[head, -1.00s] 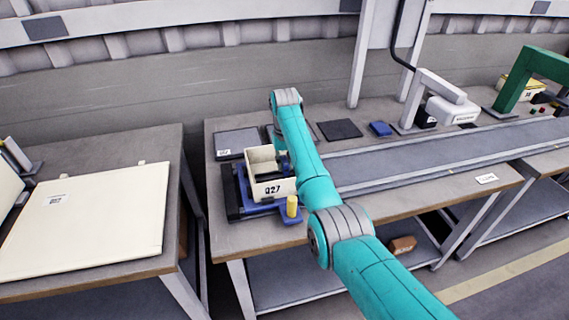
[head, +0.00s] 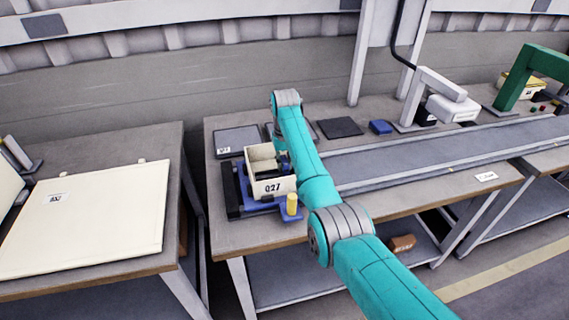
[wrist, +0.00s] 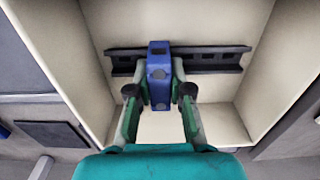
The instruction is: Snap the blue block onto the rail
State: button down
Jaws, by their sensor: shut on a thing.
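My gripper (wrist: 159,92) is shut on the blue block (wrist: 159,66), with one finger on each side of it. The rail runs along the inside of the cream bin (wrist: 285,40). In the head view the bin marked Q27 (head: 272,187) stands on a blue holder, and my arm hides the gripper, block and rail.
A conveyor (head: 420,152) runs to the right. A small blue object (head: 381,127) and a dark pad (head: 340,128) lie behind it. The bin walls stand close around my gripper.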

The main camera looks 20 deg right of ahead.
jog(key=shift+f, duration=0.35)
dwell(0.9)
jog(key=c, duration=1)
grip_release()
notch_tip(320, 180, up, 12)
